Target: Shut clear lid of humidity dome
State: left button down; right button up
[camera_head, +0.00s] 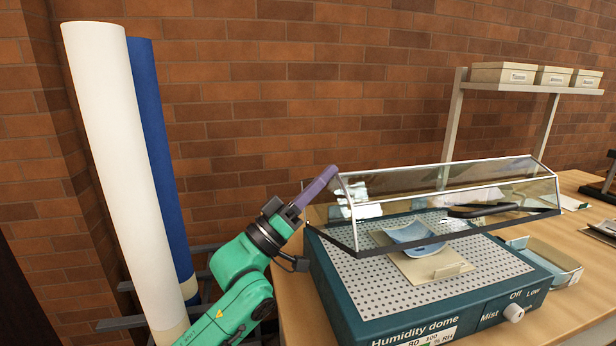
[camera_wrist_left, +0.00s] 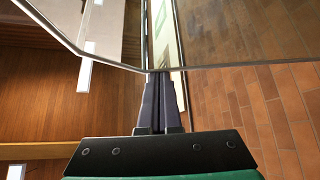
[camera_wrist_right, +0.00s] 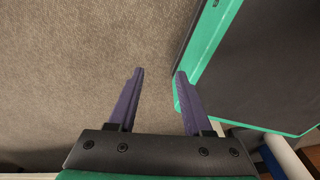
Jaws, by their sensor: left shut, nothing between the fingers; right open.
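The humidity dome has a teal base (camera_head: 450,310) with a white perforated top, standing on the table. Its clear lid (camera_head: 450,200) is raised and tilted above the base, with a dark lower frame and a black handle (camera_head: 480,211). A blue curled piece (camera_head: 412,238) lies on a beige sheet under the lid. My left gripper (camera_head: 332,172) is shut and empty at the lid's upper left corner. In the left wrist view the shut fingers (camera_wrist_left: 158,78) are at the lid's clear edge (camera_wrist_left: 225,68); contact is unclear. My right gripper (camera_wrist_right: 158,72) is open and empty above the floor.
The wooden table (camera_head: 296,325) has a shallow tray (camera_head: 545,262) right of the dome. A shelf (camera_head: 530,88) with labelled boxes stands behind. Tall white (camera_head: 120,170) and blue (camera_head: 160,150) rolls stand at left. A brick wall closes the back.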

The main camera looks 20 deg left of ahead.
aim_at(348, 245)
pick_arm(q)
jog(key=s+d+f+m+g+h+b, duration=0.1)
jog(key=f+m+b, duration=0.1)
jog(key=s+d+f+m+g+h+b, duration=0.1)
jog(key=f+m+b, duration=0.1)
jog(key=s+d+f+m+g+h+b, duration=0.1)
jog(key=s+f+b, duration=0.1)
jog(key=f, duration=0.1)
jog(key=shift+m+h, duration=0.4)
pick_arm(e)
notch_tip(348, 245, down, 8)
pick_arm(q)
jog(key=s+f+m+g+h+b, duration=0.1)
jog(key=s+d+f+m+g+h+b, duration=0.1)
jog(key=f+m+b, duration=0.1)
jog(key=shift+f+m, duration=0.1)
jog(key=shift+m, duration=0.2)
jog(key=shift+s+d+f+b, duration=0.1)
jog(key=shift+f+b, duration=0.1)
jog(key=shift+b, duration=0.15)
pick_arm(e)
jog(key=w+a+r, duration=0.2)
jog(key=w+r, duration=0.2)
jog(key=w, duration=0.7)
jog(key=shift+m, duration=0.3)
jog(key=shift+r, duration=0.1)
